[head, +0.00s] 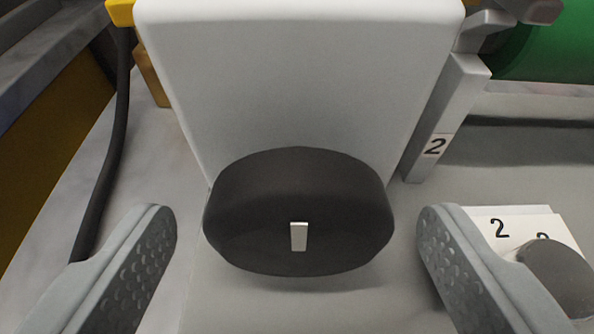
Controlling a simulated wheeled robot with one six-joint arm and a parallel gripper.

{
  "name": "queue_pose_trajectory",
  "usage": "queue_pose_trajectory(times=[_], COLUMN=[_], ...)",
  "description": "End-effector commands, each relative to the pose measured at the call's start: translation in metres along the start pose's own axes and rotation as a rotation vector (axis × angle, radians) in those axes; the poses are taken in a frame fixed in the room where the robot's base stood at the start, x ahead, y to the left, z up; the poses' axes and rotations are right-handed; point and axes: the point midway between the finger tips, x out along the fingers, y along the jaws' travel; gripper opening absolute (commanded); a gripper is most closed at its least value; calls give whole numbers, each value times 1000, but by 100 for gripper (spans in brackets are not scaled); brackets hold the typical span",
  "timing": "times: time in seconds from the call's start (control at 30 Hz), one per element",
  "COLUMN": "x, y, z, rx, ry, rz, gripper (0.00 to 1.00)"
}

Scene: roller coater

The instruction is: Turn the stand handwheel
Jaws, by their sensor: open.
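The stand handwheel (298,205) is a thick, dark grey round knob on the front of a pale grey block (300,80). A small white mark sits upright on its face, slightly below the middle. My gripper (296,235) is open, with one finger on each side of the handwheel. Gaps show between both textured finger pads and the knob, so the fingers look apart from it. How far their tips reach along its depth I cannot tell.
A dark cable (115,140) hangs at the left. A post labelled 2 (432,145) stands right of the block. White labels marked 2 (500,229) and another dark round knob (560,277) lie beside my right finger. A green cylinder (550,45) is at the upper right.

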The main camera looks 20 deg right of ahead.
Motion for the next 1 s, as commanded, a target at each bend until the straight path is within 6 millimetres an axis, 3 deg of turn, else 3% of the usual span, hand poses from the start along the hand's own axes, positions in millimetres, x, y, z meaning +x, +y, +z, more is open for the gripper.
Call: queue_pose_trajectory(times=[0.17, 0.47, 0.7, 1.0], x=[11, 12, 12, 12], y=[1, 0, 0, 1], z=[0, 0, 0, 0], rx=[0, 0, 0, 30], ry=[-1, -1, -1, -1], rz=[1, 1, 1, -12], gripper=[77, 77, 33, 33])
